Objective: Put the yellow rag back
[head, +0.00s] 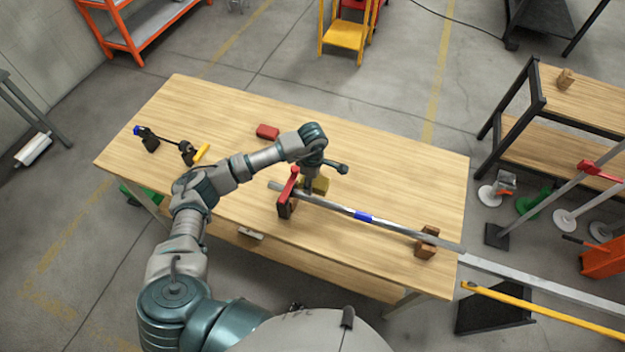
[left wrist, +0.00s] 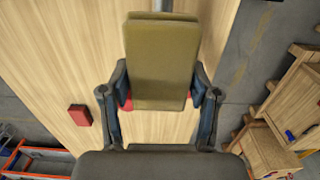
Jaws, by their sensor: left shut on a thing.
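The yellow rag (left wrist: 161,62) is a folded, dull yellow pad that fills the middle of the left wrist view. My left gripper (left wrist: 161,88) is shut on it, with a finger against each side. In the head view the rag (head: 318,186) shows below the wrist, just behind the left end of a metal bar. My left gripper (head: 312,180) points down over the table there and is partly hidden. I cannot tell whether the rag touches the bar or the tabletop. My right gripper is not in view.
The long metal bar (head: 335,207) with a blue band crosses the wooden table (head: 390,150) and runs past its right edge. A red block (head: 267,131) lies behind. The table's back right is clear.

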